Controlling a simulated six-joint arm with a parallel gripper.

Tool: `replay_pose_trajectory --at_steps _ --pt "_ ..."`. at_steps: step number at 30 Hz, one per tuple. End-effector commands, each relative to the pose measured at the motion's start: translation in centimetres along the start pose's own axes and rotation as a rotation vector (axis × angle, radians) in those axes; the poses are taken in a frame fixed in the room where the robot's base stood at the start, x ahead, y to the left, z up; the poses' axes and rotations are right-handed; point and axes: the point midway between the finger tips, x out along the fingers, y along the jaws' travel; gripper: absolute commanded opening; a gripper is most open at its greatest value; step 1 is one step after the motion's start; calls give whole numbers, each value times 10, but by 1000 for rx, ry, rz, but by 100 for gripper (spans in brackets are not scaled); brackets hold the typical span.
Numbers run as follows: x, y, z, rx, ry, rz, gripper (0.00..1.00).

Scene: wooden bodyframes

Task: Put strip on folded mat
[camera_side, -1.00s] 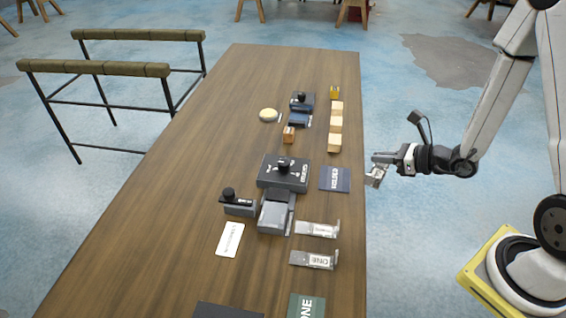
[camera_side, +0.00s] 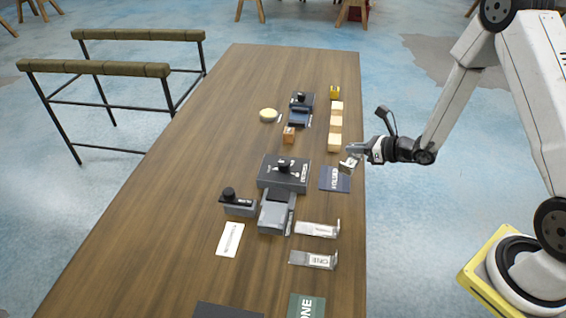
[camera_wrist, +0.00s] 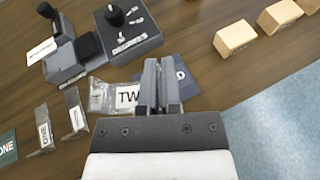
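The folded mat (camera_side: 328,181) is a small dark blue square with white lettering, lying near the table's right edge. My gripper (camera_side: 355,152) is shut on a pale metal strip (camera_side: 347,166) and holds it just above the far right part of the mat. In the wrist view the strip (camera_wrist: 110,96) shows a label starting "TW" and sticks out to the left of my gripper (camera_wrist: 160,68), whose fingers are close together. The fingers and strip hide part of the mat (camera_wrist: 186,82) there. Two similar strips (camera_side: 317,229) (camera_side: 313,260) lie nearer on the table.
A dark machine with a knob (camera_side: 285,173) stands left of the mat, with a smaller knobbed block (camera_side: 238,207) beside it. Wooden blocks (camera_side: 335,127) stand in a row beyond the mat. A white card (camera_side: 230,239) and a green mat (camera_side: 307,306) lie nearer.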

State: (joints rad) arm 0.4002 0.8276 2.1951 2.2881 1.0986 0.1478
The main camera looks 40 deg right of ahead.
Motion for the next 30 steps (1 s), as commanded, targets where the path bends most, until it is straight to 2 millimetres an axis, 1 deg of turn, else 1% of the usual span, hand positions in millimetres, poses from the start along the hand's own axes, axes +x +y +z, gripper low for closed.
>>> replay_pose_trajectory --at_steps 1,6,12,17,26,29,30 --pt "6 -2 -5 1 2 2 0" --pt "26 -11 -17 2 1 0 0" --pt "46 -19 -28 1 0 0 0" --pt "54 -23 -32 1 -1 0 0" --pt "57 -24 -35 1 0 0 0" --pt "63 -26 -38 1 0 0 0" --pt "63 -26 -43 2 2 1 0"
